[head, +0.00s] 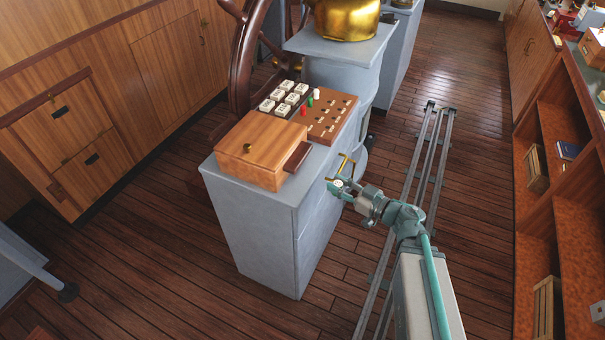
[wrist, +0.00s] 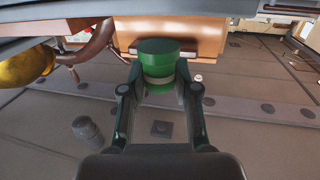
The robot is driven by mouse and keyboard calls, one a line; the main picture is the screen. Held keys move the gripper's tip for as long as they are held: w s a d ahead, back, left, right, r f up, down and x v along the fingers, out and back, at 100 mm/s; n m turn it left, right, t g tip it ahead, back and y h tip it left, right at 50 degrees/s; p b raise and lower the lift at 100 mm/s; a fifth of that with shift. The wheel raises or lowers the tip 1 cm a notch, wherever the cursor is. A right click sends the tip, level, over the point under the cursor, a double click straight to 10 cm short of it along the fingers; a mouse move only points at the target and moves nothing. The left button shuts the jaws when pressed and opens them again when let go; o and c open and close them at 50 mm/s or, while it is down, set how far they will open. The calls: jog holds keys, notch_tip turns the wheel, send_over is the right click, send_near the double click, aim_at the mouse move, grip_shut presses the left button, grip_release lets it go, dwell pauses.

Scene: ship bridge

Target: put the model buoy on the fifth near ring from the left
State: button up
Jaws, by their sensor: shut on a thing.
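My gripper (head: 338,185) is beside the right side of the grey console, near its top edge. In the wrist view my gripper (wrist: 160,90) is shut on a green round piece with a pale band, which looks like the model buoy (wrist: 159,58). It sits between the fingertips. In the head view the held piece is too small to make out clearly. I cannot pick out a row of rings in either view.
The grey console (head: 250,210) bears a wooden box (head: 262,150), white lettered blocks (head: 284,95) and a slotted board (head: 330,118) with small red, green and white pegs near it. A brass dome (head: 345,18) stands behind. Rails (head: 425,160) run along the floor at right.

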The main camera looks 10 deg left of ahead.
aim_at(306, 175)
jog(key=p+x, duration=0.1)
jog(key=x, duration=0.3)
jog(key=p+x, duration=0.1)
jog(key=x, duration=0.3)
jog(key=p+x, duration=0.2)
jog(key=x, duration=0.2)
jog(key=shift+w+r, duration=0.1)
jog(key=shift+r, duration=0.3)
jog(key=shift+p, duration=0.35)
jog(key=shift+d+f, duration=0.1)
jog(key=shift+f, duration=0.1)
jog(key=shift+f, duration=0.15)
jog(key=o, duration=0.8)
jog(key=shift+o, duration=0.2)
